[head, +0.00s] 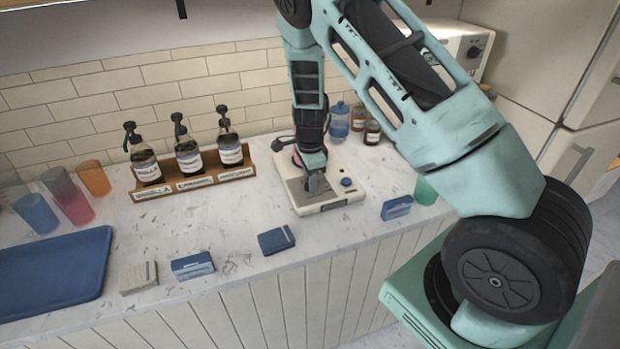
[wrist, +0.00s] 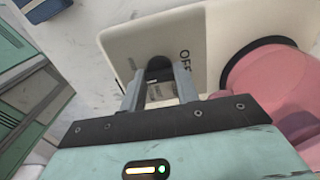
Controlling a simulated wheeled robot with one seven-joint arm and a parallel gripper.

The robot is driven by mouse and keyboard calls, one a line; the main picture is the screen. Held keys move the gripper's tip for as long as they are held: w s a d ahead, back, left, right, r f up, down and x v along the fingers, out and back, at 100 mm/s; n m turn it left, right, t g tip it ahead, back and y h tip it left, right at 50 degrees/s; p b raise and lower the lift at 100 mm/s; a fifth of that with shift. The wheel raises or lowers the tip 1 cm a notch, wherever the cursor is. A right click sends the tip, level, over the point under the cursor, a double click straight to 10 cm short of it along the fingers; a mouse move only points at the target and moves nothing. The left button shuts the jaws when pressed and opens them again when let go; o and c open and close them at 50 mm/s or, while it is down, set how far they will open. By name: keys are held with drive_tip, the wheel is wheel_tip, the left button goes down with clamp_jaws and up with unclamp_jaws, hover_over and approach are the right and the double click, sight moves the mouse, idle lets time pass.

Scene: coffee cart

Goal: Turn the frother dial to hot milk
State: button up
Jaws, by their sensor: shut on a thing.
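The frother (head: 330,205) is a low cream machine on the counter, under my gripper. My gripper (head: 317,186) points down at its front top, and its fingers (wrist: 160,84) are shut on the dark round dial (wrist: 158,64) in the wrist view. The word OFF (wrist: 185,61) shows beside the dial. Other lettering between the fingers is partly hidden and unreadable, and I cannot tell which setting the dial points to. A pink translucent jug (wrist: 275,85) sits on the frother.
A wooden rack (head: 212,180) of syrup bottles stands left of the frother. Small boxes (head: 276,240) lie along the counter's front edge. Jars (head: 372,132) stand behind. A green cup (head: 426,190) is at right, and cups and a blue tray (head: 50,275) are at far left.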

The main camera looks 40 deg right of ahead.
drive_tip(key=o, duration=1)
wheel_tip(320, 180, up, 18)
drive_tip(key=b, duration=0.3)
drive_tip(key=shift+f, duration=0.25)
